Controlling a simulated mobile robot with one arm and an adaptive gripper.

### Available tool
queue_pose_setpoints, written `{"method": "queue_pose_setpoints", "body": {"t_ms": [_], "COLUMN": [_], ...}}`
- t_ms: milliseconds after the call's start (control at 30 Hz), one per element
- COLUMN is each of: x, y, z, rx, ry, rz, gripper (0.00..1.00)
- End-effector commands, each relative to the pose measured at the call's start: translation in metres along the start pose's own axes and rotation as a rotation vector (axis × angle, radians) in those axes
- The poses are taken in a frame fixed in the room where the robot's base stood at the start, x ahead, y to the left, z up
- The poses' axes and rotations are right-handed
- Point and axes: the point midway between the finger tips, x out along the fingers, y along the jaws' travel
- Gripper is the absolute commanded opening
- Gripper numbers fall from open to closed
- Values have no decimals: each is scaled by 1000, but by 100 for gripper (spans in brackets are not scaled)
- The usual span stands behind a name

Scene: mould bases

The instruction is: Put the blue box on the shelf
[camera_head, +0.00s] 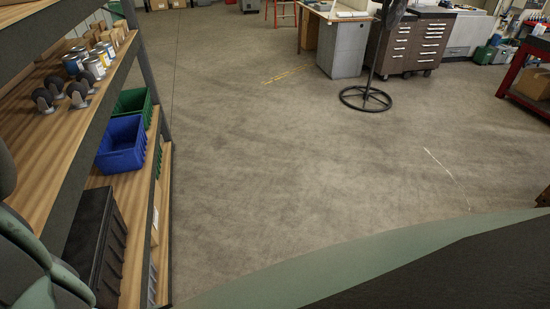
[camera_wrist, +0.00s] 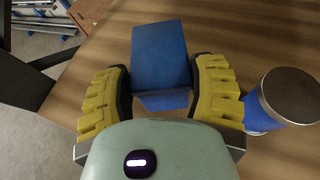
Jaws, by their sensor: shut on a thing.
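A plain blue box (camera_wrist: 160,50) is between the two yellow-padded fingers of my gripper (camera_wrist: 163,72) in the wrist view. The gripper is shut on it, with a finger against each side. Behind the box is a wooden shelf board (camera_wrist: 240,35); I cannot tell if the box touches it. In the head view, my gripper and this box are out of sight. The wooden shelf (camera_head: 40,135) stands along the left side there, with several levels.
A blue can with a metal lid (camera_wrist: 290,95) stands close to the right finger. Cans (camera_head: 94,67) and black casters (camera_head: 77,94) sit on the upper board. A blue bin (camera_head: 122,145) and black case (camera_head: 95,245) are lower. The floor right of the shelf is clear.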

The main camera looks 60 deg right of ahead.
Motion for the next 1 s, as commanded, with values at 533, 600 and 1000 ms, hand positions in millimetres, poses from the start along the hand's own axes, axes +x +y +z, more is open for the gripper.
{"method": "queue_pose_setpoints", "body": {"t_ms": [533,600,1000], "x": [3,3,3], "y": [-2,-2,-2], "z": [-9,-8,-10], "rx": [2,1,1], "ry": [-3,-3,-1], "rz": [-5,-5,-4], "gripper": [17,67,97]}}
